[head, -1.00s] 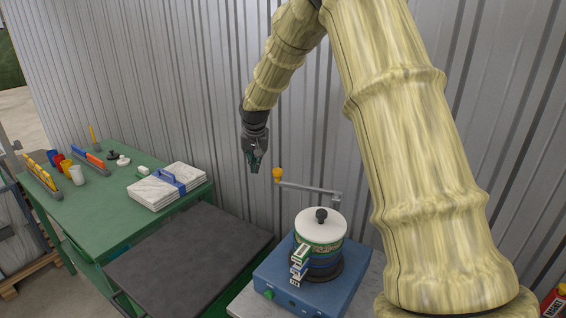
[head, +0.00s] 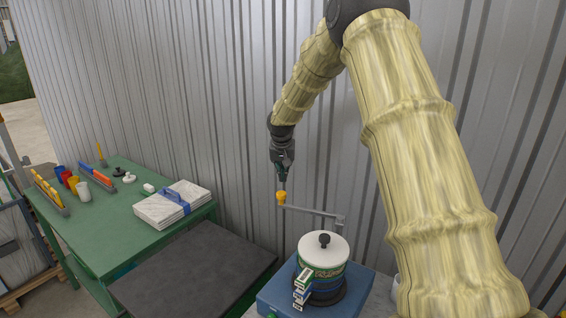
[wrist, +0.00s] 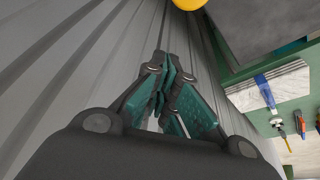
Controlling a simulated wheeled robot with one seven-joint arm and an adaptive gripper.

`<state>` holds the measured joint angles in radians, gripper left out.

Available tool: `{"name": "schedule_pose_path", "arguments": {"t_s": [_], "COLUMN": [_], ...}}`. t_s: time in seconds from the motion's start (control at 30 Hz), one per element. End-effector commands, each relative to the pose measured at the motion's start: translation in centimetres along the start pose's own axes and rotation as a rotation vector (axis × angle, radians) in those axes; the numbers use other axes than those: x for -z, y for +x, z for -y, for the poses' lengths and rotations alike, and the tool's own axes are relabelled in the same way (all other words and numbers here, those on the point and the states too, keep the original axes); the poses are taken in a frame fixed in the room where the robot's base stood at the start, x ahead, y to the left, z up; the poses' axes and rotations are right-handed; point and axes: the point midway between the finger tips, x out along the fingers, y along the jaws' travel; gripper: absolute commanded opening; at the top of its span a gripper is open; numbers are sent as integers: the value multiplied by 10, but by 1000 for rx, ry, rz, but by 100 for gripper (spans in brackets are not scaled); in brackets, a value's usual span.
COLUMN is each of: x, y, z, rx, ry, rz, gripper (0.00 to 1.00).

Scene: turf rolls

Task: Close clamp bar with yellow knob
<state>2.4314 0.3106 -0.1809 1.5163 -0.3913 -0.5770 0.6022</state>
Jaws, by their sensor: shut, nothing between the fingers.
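The clamp bar (head: 312,211) is a thin grey bar that reaches left from a post behind a blue machine (head: 275,297). Its yellow knob (head: 281,197) sits at the bar's free left end, and the bar stands swung out, above and behind the white-topped pot (head: 322,251). In the wrist view the yellow knob (wrist: 190,3) shows only at the top edge. My gripper (head: 282,184) points down just above the knob; I cannot tell whether it touches it. Its teal-padded fingers (wrist: 167,72) are shut and empty.
A dark flat-topped table (head: 195,270) stands left of the machine. A green bench (head: 110,225) farther left holds a strapped stack of white sheets (head: 172,204), cups and trays. A corrugated metal wall (head: 230,120) rises close behind the gripper.

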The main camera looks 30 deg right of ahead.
Motion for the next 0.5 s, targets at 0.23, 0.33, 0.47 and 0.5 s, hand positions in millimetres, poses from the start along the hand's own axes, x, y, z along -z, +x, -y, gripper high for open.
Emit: {"name": "schedule_pose_path", "arguments": {"t_s": [0.23, 0.33, 0.47, 0.5], "x": [-3, -14, -25, -29], "y": [16, 12, 9, 9], "z": [1, 0, 0, 0], "rx": [0, 0, 0, -1], "ry": [-3, -2, -2, -2], "rz": [1, 0, 0, 1], "gripper": [0, 0, 0, 0]}}
